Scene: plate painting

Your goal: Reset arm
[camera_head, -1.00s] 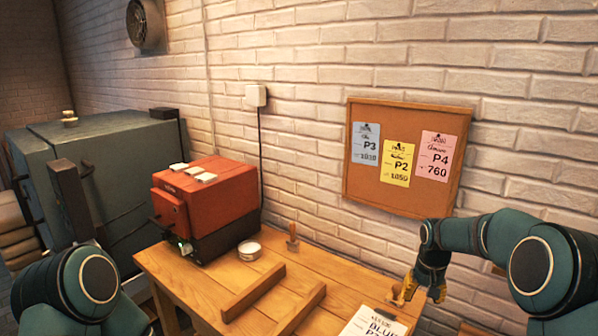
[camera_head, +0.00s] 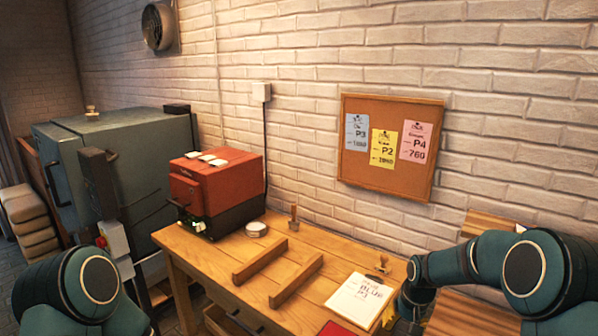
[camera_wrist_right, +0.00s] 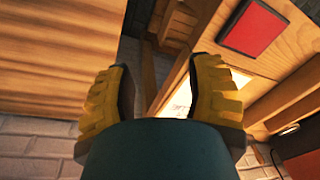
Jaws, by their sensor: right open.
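My right arm comes in from the right in the head view, bent down past the table's right end. My right gripper (camera_wrist_right: 166,75) shows in the wrist view with its two yellow fingers apart and nothing between them. In the head view only a bit of its yellow shows low, beside the table's right end, mostly hidden behind my arm. On my left side only a shoulder part shows at the lower left; my left gripper is out of view.
The wooden table (camera_head: 218,262) holds a red box-shaped kiln (camera_head: 240,180), a small round tin (camera_head: 256,229), two wooden bars (camera_head: 297,280) and a "BLUE" sheet (camera_head: 350,302). A corkboard (camera_head: 432,180) with cards hangs on the wall. A large grey-green cabinet (camera_head: 125,135) stands left.

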